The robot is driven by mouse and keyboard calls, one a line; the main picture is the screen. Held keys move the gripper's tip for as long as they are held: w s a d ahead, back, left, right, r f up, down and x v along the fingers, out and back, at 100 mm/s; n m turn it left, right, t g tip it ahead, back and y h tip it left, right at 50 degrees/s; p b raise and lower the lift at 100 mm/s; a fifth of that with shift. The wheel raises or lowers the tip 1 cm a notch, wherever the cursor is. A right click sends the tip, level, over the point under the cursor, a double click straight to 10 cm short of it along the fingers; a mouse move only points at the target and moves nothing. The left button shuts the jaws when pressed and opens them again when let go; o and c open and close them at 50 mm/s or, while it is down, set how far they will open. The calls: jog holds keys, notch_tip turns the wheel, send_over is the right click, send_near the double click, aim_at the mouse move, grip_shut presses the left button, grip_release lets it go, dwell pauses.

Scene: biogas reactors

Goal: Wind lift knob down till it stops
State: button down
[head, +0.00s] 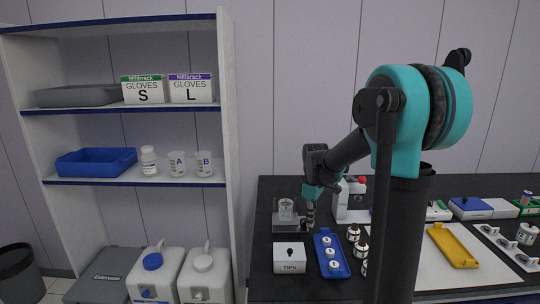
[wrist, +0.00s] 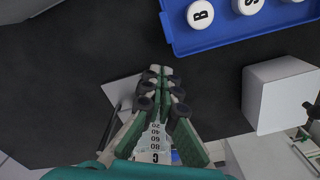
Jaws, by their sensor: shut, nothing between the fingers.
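My gripper (head: 309,222) points down over the black bench, just right of a small grey stand, which looks like the lift (head: 280,228). A clear beaker (head: 286,208) sits on top of the stand. In the wrist view my gripper (wrist: 164,75) has its green and black fingers together with nothing between them. The beaker, marked C with a printed scale (wrist: 155,138), shows behind the fingers near the bottom edge. I cannot make out the lift knob; it is too small or hidden by the fingers. I cannot tell whether the fingertips touch it.
A white TIPS box (head: 290,260) stands in front of the stand. A blue tray (head: 325,265) with white-capped bottles lies just right of it. A white device (head: 342,204) stands behind my gripper. Small dark-and-white bottles (head: 353,233) stand to the right. A shelf unit (head: 228,150) is on the left.

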jog(key=shift+w+a, duration=0.1)
dwell(0.4)
jog(key=shift+w+d, duration=0.45)
jog(key=shift+w, duration=0.35)
dwell(0.5)
jog(key=shift+d, duration=0.15)
jog(key=shift+d, duration=0.25)
notch_tip(320, 180, up, 6)
dwell(0.5)
jog(key=shift+s, duration=0.1)
jog(key=shift+s+a+f+m, duration=0.35)
jog(key=shift+f+m, duration=0.65)
jog(key=shift+s+a+f+m, duration=0.3)
jog(key=shift+a+f+m, duration=0.1)
jog(key=shift+f+m, duration=0.6)
jog(key=shift+s+a+f+m, duration=0.35)
jog(key=shift+f+m, duration=0.65)
